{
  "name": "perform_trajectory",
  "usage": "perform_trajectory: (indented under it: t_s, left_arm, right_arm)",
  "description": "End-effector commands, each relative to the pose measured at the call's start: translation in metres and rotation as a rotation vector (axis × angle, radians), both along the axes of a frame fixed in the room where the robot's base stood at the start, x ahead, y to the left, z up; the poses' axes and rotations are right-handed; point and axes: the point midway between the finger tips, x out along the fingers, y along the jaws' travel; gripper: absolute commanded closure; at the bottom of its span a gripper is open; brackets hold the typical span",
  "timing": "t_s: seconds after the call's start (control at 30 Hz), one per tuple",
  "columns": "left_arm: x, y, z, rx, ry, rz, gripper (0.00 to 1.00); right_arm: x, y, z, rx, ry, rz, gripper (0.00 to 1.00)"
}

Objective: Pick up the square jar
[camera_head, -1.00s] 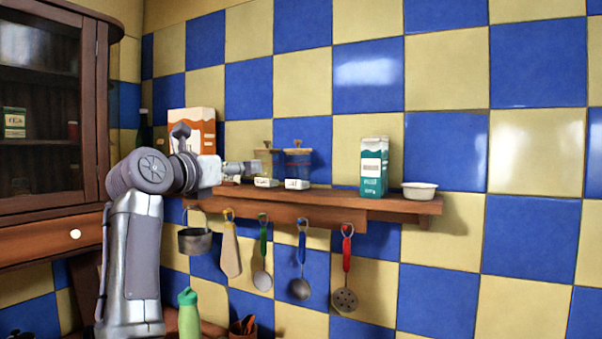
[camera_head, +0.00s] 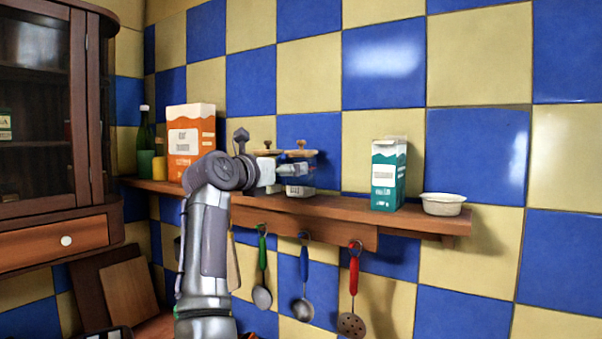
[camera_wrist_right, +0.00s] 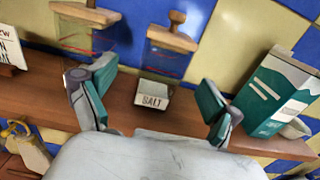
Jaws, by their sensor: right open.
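Two clear glass jars with wooden lids stand on the shelf. The right one, with a SALT label, is boxy and shows in the wrist view (camera_wrist_right: 172,62); its lid (camera_head: 300,153) shows in the head view. The left jar (camera_wrist_right: 85,38) looks similar; I cannot tell for sure which one is the square jar. My right gripper (camera_wrist_right: 156,80) is open and empty, its fingers spread either side of the SALT jar, which stands beyond the fingertips. In the head view the right gripper (camera_head: 296,170) hides most of both jars. My left gripper is not in view.
On the wooden shelf (camera_head: 330,206), a teal carton (camera_head: 388,176) and white bowl (camera_head: 443,204) stand right of the jars. An orange carton (camera_head: 190,142), yellow jar (camera_head: 159,166) and green bottle (camera_head: 145,143) stand left. Utensils hang below (camera_head: 354,290). A cabinet (camera_head: 50,110) is at far left.

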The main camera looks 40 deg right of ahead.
Motion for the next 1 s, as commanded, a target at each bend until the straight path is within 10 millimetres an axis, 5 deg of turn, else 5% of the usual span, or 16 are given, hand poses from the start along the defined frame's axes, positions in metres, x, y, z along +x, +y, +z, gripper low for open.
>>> perform_trajectory:
  t_s: [0.5, 0.83, 1.0]
  left_arm:
    - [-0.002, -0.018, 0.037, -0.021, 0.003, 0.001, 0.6]
    - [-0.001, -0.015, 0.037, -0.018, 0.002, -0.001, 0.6]
    - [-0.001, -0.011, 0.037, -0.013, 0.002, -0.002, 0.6]
  right_arm:
    - [0.011, -0.057, 0.009, 0.0, 0.003, -0.002, 0.1]
    - [0.014, -0.064, 0.006, 0.0, 0.0, 0.0, 0.1]
    - [0.014, -0.063, 0.006, 0.0, 0.0, 0.0, 0.39]
